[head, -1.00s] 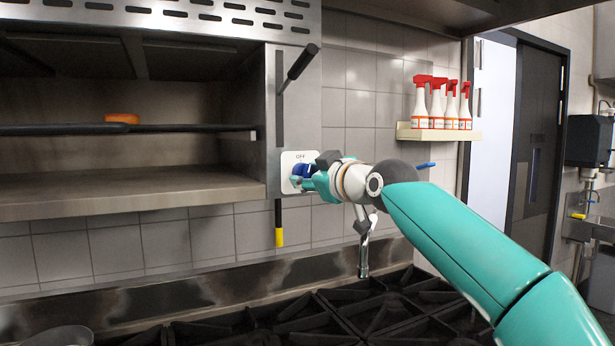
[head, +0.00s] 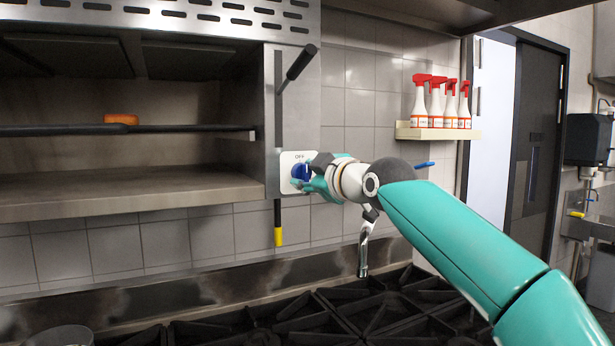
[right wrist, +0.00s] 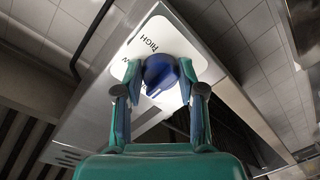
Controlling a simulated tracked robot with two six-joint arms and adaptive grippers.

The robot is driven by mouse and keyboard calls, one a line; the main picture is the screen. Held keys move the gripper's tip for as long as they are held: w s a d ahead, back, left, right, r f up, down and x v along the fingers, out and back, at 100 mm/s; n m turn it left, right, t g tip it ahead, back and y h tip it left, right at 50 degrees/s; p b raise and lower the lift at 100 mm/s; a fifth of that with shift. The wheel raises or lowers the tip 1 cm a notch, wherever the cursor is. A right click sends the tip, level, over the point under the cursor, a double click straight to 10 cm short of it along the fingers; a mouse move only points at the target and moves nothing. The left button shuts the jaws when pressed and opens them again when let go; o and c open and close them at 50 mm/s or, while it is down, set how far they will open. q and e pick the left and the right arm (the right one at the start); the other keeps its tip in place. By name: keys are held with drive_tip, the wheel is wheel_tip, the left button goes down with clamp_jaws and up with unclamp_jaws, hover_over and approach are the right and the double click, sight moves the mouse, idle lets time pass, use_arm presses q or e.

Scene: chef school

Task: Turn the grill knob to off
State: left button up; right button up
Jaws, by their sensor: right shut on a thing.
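The blue grill knob (head: 299,171) sits on a white plate (head: 287,160) marked OFF at the top, on the grill's steel side panel. It also shows in the right wrist view (right wrist: 160,72), where the word HIGH can be read on the plate. My right gripper (head: 308,180) is at the knob, reaching in from the right. In the right wrist view my right gripper (right wrist: 160,80) has one finger on each side of the knob and is shut on it. My left gripper is out of view.
A black lever (head: 298,66) sticks out above the plate, and a yellow-tipped handle (head: 279,236) hangs below it. A shelf (head: 465,133) with red-topped spray bottles is to the right. Black stove grates (head: 330,315) and a metal spout (head: 364,250) lie below my arm.

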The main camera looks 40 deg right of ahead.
drive_tip(key=o, duration=1.2)
drive_tip(key=shift+w+a, duration=0.1)
drive_tip(key=shift+a, duration=0.05)
drive_tip(key=shift+c, duration=0.2)
drive_tip(key=f+v, duration=0.1)
drive_tip(key=v, duration=1.1)
drive_tip(key=shift+r, duration=0.35)
